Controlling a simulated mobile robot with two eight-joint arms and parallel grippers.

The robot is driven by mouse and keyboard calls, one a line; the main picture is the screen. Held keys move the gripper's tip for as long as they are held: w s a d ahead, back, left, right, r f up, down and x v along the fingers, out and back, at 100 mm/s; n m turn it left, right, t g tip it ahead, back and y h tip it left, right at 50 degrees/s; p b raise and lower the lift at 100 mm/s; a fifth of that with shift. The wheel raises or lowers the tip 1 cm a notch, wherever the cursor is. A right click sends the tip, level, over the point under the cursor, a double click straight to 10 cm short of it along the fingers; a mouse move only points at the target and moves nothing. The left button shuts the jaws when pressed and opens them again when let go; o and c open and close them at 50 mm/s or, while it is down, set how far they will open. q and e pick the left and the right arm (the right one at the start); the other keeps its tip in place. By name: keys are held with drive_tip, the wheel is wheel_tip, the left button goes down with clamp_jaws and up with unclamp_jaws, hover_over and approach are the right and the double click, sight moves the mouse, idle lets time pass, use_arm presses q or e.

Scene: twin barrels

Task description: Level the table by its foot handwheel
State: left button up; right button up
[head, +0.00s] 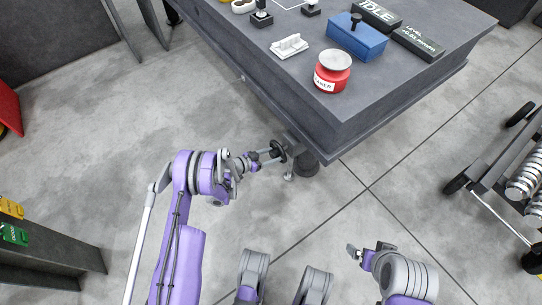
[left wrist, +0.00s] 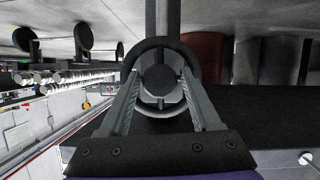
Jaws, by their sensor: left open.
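The dark grey table (head: 385,100) stands at the upper right on a short black foot (head: 306,165). The black foot handwheel (head: 278,151) is at the table's near corner, beside that foot. My left gripper (head: 270,154) is open at the handwheel. In the left wrist view, the dark wheel rim (left wrist: 188,48) and round hub (left wrist: 158,82) show between and beyond the two fingers (left wrist: 160,103). I cannot tell whether the fingers touch the rim. My right gripper (head: 354,251) is low in the head view, away from the table; its opening is unclear.
On the table are a red weight (head: 332,76), a blue block with a black knob (head: 356,42), a white piece (head: 289,46) and a dark LEVEL display (head: 418,44) whose digits are hard to read. A wheeled rack (head: 500,165) stands at right.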

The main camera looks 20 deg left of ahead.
use_arm(q)
drive_tip(key=shift+c, duration=0.2)
drive_tip(key=c, duration=1)
drive_tip(key=shift+m+y, duration=0.4)
drive_tip(key=shift+m, duration=0.1)
clamp_jaws()
drive_tip(key=o, duration=1)
unclamp_jaws()
drive_tip(key=shift+o, duration=0.2)
drive_tip(key=p+v, duration=0.2)
drive_tip(key=v, duration=0.8)
drive_tip(key=shift+s+a, duration=0.15)
drive_tip(key=shift+s, duration=0.3)
